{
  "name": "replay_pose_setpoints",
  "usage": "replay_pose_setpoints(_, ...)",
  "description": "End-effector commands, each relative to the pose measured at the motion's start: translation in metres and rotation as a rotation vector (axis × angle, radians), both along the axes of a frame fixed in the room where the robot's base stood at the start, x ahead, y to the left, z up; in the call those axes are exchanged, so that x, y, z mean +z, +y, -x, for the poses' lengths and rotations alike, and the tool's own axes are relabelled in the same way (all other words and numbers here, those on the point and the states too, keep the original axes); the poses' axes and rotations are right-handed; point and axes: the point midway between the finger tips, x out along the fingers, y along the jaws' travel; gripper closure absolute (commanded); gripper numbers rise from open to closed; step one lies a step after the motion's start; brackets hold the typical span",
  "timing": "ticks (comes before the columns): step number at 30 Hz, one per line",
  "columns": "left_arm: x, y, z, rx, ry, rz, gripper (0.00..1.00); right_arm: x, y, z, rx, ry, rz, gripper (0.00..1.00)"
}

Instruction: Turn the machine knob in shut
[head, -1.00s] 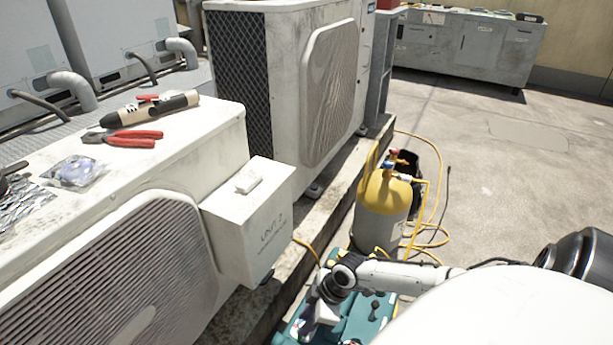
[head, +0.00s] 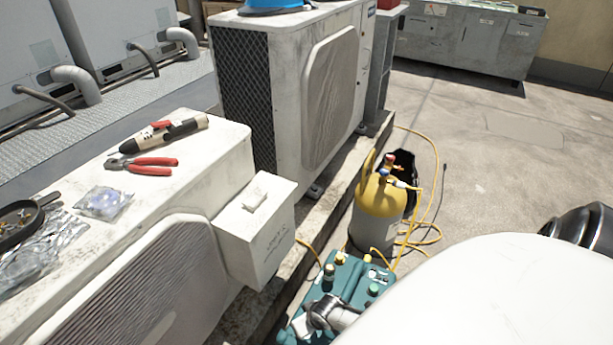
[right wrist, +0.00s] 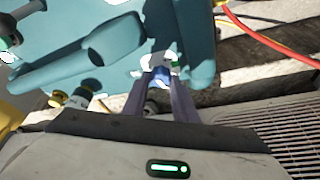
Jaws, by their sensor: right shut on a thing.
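The teal machine (head: 352,272) stands low on the ground at the bottom centre of the head view. Its teal body (right wrist: 60,30) fills the upper part of the right wrist view. My right gripper (right wrist: 160,80) reaches up to the machine, its two dark fingers shut on a small blue and white machine knob (right wrist: 160,70). The fingers hide part of the knob, so its exact angle cannot be told. In the head view my right gripper (head: 322,316) is over the machine's near end, and the knob is hidden there. My left gripper is not in view.
A yellow-topped cylinder (head: 376,215) with yellow hoses (head: 432,235) stands behind the machine. A white condenser (head: 180,180) stands to its left, carrying red-handled pliers (head: 142,164) and a torch-like tool (head: 165,132). Open concrete floor (head: 500,160) lies to the right.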

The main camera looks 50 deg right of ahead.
Motion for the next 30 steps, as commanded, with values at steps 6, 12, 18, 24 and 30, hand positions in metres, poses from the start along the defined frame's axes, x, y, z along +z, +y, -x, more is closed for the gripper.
replay_pose_setpoints(6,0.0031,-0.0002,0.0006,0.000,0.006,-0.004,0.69,-0.0003,0.0038,0.0014,-0.151,0.005,-0.004,0.97)
replay_pose_setpoints(12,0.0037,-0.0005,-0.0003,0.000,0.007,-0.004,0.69,-0.0010,0.0041,0.0011,-0.240,0.005,-0.004,0.97)
replay_pose_setpoints(18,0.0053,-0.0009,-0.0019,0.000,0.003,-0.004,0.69,-0.0014,0.0037,0.0010,-0.282,0.005,-0.003,0.97)
replay_pose_setpoints(24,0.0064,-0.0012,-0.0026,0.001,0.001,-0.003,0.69,-0.0015,0.0035,0.0009,-0.292,0.005,-0.002,0.97)
replay_pose_setpoints(30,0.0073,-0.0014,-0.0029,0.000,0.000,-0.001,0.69,-0.0015,0.0033,0.0009,-0.292,0.004,-0.002,0.97)
